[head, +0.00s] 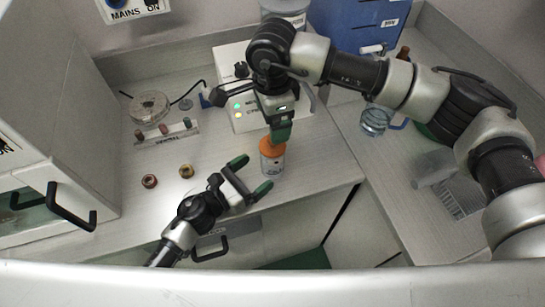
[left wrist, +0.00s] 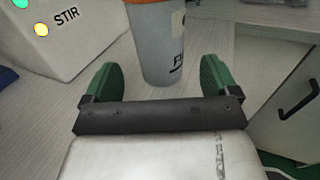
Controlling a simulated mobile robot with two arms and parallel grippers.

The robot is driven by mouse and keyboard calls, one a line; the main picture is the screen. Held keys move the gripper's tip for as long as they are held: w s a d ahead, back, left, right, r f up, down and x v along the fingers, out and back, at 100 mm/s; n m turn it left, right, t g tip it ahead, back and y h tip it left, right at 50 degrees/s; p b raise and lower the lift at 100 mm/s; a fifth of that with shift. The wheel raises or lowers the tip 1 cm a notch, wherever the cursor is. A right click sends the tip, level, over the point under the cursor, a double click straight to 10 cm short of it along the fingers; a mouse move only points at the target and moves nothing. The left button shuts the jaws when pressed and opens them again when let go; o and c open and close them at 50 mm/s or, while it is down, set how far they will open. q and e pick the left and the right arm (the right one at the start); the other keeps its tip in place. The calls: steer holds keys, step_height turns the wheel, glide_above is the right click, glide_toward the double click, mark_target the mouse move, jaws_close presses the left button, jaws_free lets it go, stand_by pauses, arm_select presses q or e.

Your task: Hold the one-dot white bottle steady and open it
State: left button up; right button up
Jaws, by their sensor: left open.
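The white bottle (head: 272,163) with an orange cap (head: 270,146) stands upright near the bench's front edge. In the left wrist view the bottle (left wrist: 158,50) stands just beyond my fingertips, roughly between their lines, its top cut off. Its label is partly seen; I cannot make out the dot count. My left gripper (head: 250,175) is open and empty, its green fingers pointing at the bottle's lower body. My right gripper (head: 281,133) points down at the cap from above. Its fingers overlap in the view, so I cannot tell whether they grip the cap.
A white stirrer box (head: 243,116) with lit lamps stands behind the bottle. Two small ring-like caps (head: 150,181) (head: 186,171) lie left of my left gripper. A rack with small vials (head: 166,133) and a round dish (head: 150,107) are farther back. A glass beaker (head: 375,121) stands right.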

mark_target(276, 156)
arm_select(q)
steer(key=x, duration=0.7)
steer(key=shift+r, duration=0.2)
arm_select(e)
steer(key=shift+w, duration=0.1)
arm_select(q)
steer(key=shift+d, duration=0.15)
steer(key=shift+w, duration=0.1)
steer(key=shift+c, duration=0.5)
